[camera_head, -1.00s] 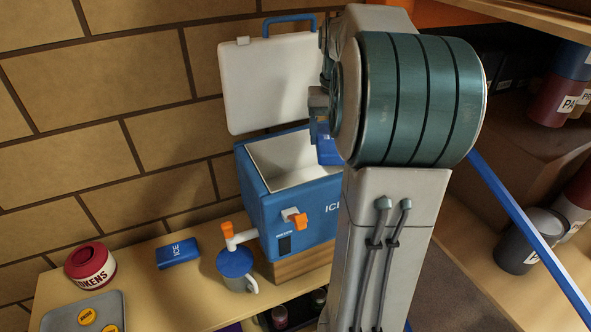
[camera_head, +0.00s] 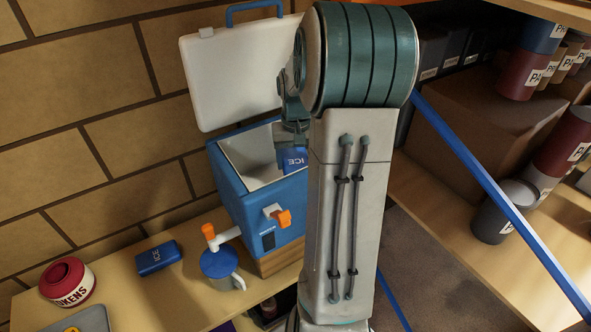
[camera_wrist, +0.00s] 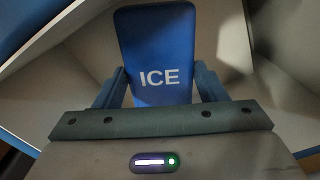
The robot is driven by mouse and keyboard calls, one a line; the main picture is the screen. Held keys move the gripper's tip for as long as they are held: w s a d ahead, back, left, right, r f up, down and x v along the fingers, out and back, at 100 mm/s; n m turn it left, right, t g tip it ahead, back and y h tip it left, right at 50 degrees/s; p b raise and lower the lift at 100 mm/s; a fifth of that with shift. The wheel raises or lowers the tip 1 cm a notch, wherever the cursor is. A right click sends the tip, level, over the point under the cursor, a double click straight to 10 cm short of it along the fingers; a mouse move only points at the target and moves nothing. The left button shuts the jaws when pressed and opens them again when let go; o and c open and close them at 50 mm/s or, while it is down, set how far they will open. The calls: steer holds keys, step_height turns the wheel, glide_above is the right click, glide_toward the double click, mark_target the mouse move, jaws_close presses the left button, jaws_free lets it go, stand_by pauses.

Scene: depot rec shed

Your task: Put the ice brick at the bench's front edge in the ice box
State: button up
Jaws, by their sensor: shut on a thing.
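My gripper (camera_wrist: 160,92) is shut on a blue ice brick (camera_wrist: 157,40) lettered ICE. In the head view the held brick (camera_head: 293,159) is over the open top of the blue ice box (camera_head: 232,186), partly hidden by my arm. The wrist view shows the box's pale inner walls around the brick. I cannot tell how deep the brick is. The white lid (camera_head: 235,75) stands open at the back. A second blue ice brick (camera_head: 158,257) lies on the bench (camera_head: 175,300), left of the box.
A red tokens pot (camera_head: 68,283) and a grey tray (camera_head: 84,322) are at the left. A blue bar (camera_head: 500,200) slants across the right, before shelves with cans.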

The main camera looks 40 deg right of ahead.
mark_target(296, 162)
steer(key=shift+f, duration=2.3)
steer(key=shift+f, duration=0.25)
steer(key=o, duration=1.2)
steer(key=shift+r, duration=0.1)
steer(key=shift+r, duration=0.1)
step_height(296, 162, up, 12)
steer(key=shift+r+b, duration=0.1)
steer(key=shift+b, duration=0.35)
